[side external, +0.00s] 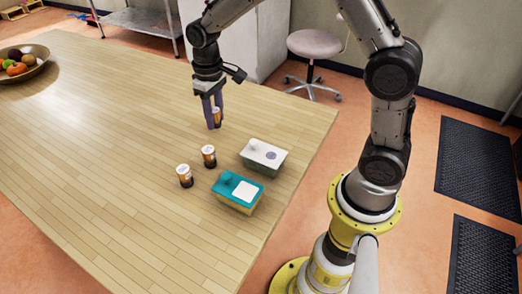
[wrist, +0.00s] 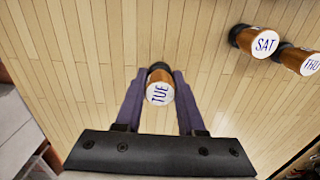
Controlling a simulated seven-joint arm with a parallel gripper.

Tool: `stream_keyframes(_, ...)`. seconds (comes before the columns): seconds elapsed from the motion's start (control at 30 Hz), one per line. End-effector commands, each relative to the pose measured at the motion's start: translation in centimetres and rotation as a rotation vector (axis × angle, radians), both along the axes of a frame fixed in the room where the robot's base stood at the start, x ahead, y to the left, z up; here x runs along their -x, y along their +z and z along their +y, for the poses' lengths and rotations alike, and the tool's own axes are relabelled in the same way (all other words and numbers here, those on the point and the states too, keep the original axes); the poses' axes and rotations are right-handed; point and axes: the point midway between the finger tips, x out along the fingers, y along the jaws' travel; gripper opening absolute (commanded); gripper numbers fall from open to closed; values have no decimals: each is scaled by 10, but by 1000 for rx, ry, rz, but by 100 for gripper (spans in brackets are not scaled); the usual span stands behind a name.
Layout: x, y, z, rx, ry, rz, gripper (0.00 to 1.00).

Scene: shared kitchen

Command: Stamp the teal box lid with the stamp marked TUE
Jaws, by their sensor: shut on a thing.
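My gripper (side external: 214,124) is shut on the TUE stamp (wrist: 159,91), low over the wooden table. The stamp has an orange-brown body, a dark end and a white top reading TUE. It stands about upright between my fingers, which partly hide it in the side view; I cannot tell if it touches the table. The teal box lid (side external: 228,184) sits on a yellowish box near the table's right edge, toward the camera from my gripper. The lid has a knob and a white patch (side external: 244,192) with no mark that I can make out.
The SAT stamp (wrist: 264,44) and THU stamp (wrist: 309,64) stand near the boxes. A white-lidded box (side external: 263,153) with a purplish mark is beside the teal one. A fruit bowl (side external: 22,66) sits far left.

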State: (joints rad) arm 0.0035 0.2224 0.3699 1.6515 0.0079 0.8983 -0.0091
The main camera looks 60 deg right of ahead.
Motion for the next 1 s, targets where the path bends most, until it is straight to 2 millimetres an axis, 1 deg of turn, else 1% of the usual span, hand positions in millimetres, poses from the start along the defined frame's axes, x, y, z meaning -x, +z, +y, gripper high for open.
stream_keyframes(0.07, 0, 3, 0, 0, 0, -2, 0)
stream_keyframes(0.17, -2, 16, 0, 0, 0, -6, 0)
stream_keyframes(0.27, -2, 39, 0, 0, 0, -8, 0)
stream_keyframes(0.4, -2, 77, 0, 0, -1, -10, 0)
stream_keyframes(0.63, -1, 125, 0, 0, -1, -6, 0)
stream_keyframes(0.67, 1, 127, 3, 0, 3, -3, 0)
stream_keyframes(0.7, 7, 126, 12, 0, 11, 1, 0)
stream_keyframes(0.87, 26, 128, 42, 1, 31, -2, 0)
stream_keyframes(0.97, 43, 129, 64, 1, 49, -1, 0)
stream_keyframes(1.0, 52, 130, 74, 1, 58, -1, 0)
